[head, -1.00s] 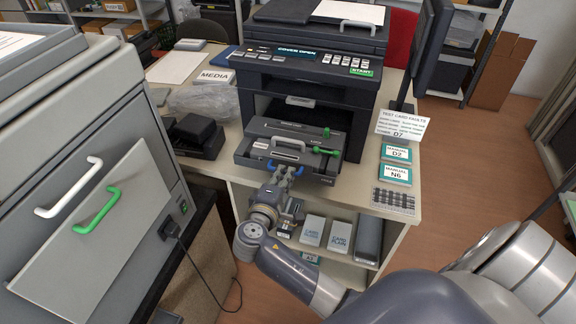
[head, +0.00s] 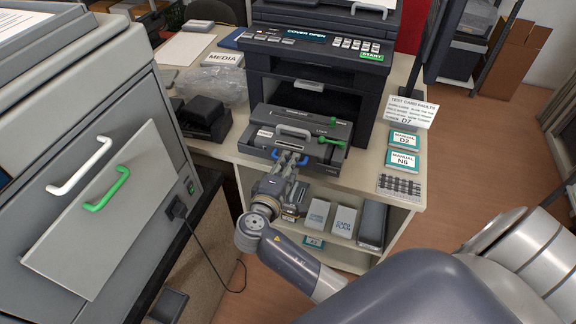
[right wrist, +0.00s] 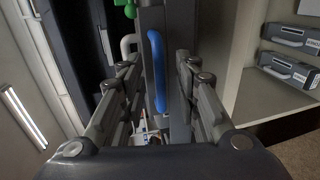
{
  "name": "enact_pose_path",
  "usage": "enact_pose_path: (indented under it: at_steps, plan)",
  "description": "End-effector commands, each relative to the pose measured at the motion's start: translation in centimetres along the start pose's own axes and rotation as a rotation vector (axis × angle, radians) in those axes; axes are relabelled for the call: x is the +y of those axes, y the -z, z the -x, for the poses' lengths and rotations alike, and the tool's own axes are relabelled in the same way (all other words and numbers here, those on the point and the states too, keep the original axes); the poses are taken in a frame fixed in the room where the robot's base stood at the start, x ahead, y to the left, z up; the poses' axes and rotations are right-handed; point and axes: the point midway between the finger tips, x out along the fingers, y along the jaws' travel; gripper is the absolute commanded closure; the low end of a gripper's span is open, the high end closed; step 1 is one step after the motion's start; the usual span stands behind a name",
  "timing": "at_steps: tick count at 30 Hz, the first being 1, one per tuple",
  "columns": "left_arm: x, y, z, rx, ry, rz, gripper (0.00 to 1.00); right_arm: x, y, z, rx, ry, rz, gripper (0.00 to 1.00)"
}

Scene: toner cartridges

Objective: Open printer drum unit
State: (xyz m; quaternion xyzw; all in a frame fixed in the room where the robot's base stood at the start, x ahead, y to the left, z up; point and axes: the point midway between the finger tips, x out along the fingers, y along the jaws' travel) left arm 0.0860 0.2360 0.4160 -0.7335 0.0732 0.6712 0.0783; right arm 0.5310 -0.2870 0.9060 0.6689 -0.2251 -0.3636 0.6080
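The black printer (head: 320,68) stands on the table, its display reading "COVER OPEN". The dark grey drum unit (head: 262,142) sticks out of its front, with a grey handle (head: 293,131) and a green lever (head: 331,142) on top. A blue handle (head: 303,161) is on its front. My right gripper (head: 289,163) is at this blue handle. In the right wrist view the blue handle (right wrist: 158,75) lies between the two spread fingers, with gaps at both sides. The fingers partly hide the handle in the head view. My left gripper is out of view.
A grey cabinet (head: 60,130) with white and green handles fills the left. A black device (head: 203,114) and a plastic bag (head: 214,84) are left of the printer. Manuals (head: 403,161) lie at right. Cartons (head: 344,219) stand on the shelf below the tabletop.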

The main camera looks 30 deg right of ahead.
Motion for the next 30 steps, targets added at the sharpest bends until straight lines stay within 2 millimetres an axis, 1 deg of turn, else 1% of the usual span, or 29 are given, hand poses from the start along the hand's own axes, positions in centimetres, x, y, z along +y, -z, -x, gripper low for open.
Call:
enact_pose_path:
  at_steps: [4, 8, 18, 21, 25, 30]
  plan:
    - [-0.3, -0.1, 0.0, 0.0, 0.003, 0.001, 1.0, 0.0, 0.0, 0.2, 0.0, 0.0, 0.0, 0.7]
    - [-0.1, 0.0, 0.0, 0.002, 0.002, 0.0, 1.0, -0.1, 0.0, 1.6, 0.002, 0.002, 0.0, 0.7]
    - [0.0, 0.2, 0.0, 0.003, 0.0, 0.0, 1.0, -0.1, 0.0, 8.7, 0.001, 0.003, -0.001, 0.7]
    - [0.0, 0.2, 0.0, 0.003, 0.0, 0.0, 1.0, -0.1, 0.1, 10.3, 0.001, 0.003, -0.001, 0.7]
    - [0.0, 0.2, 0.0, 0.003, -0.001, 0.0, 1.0, -0.1, 0.0, 11.6, 0.0, 0.001, 0.001, 0.7]
    - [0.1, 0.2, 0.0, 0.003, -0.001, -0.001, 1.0, 0.0, 0.0, 12.1, 0.0, 0.001, 0.0, 0.7]
